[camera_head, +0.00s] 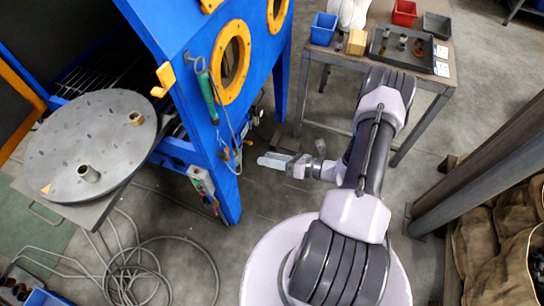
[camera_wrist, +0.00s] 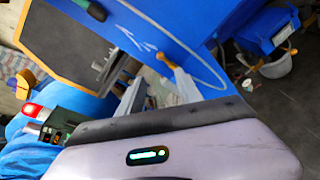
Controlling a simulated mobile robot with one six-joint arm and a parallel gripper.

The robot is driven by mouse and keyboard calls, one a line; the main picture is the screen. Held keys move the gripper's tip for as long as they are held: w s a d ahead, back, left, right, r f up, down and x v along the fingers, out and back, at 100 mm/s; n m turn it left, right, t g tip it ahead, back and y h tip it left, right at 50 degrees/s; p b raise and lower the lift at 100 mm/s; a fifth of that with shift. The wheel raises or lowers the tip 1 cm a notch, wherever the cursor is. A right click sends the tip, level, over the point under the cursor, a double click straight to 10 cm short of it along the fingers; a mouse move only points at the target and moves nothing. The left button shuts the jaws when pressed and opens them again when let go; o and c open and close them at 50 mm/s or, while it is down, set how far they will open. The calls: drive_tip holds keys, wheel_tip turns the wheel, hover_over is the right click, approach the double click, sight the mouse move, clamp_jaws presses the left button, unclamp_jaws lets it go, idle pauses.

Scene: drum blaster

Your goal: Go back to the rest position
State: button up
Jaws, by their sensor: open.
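My gripper (camera_head: 272,160) is in the middle of the head view, pointing left toward the blue blasting cabinet (camera_head: 185,25). It hangs in free air to the right of the cabinet's corner leg and looks empty. My arm reaches up from the base and is folded at the elbow. Blue cabinet panels (camera_wrist: 190,35) fill much of the background there.
A round grey turntable (camera_head: 92,145) with two metal rings sits left. A table at the top right carries a dark tray (camera_head: 400,48), a blue bin (camera_head: 323,28) and a red bin (camera_head: 404,12). A steel beam (camera_head: 490,175) stands right. A hose (camera_head: 160,255) lies on the floor.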

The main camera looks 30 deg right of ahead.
drive_tip(key=shift+s+d, duration=0.3)
drive_tip(key=shift+s, duration=0.05)
drive_tip(key=s+a+r+n+g+b, duration=0.1)
drive_tip(key=a+r+n+g, duration=0.45)
drive_tip(key=r+n, duration=0.35)
drive_tip(key=a+r+n+g+b, duration=0.1)
drive_tip(key=a+r+n+g, duration=0.4)
drive_tip(key=a+r+n, duration=0.45)
drive_tip(key=s+a+r+n+t+h+b, duration=0.1)
drive_tip(key=s+a+r+n+t+h, duration=0.1)
drive_tip(key=s+r+n+h, duration=0.5)
drive_tip(key=s+r+n+t, duration=0.1)
drive_tip(key=s+r+n, duration=0.5)
drive_tip(key=r, duration=0.2)
drive_tip(key=shift+a+r+t+h, duration=0.15)
drive_tip(key=shift+t+h, duration=0.15)
drive_tip(key=shift+t, duration=0.05)
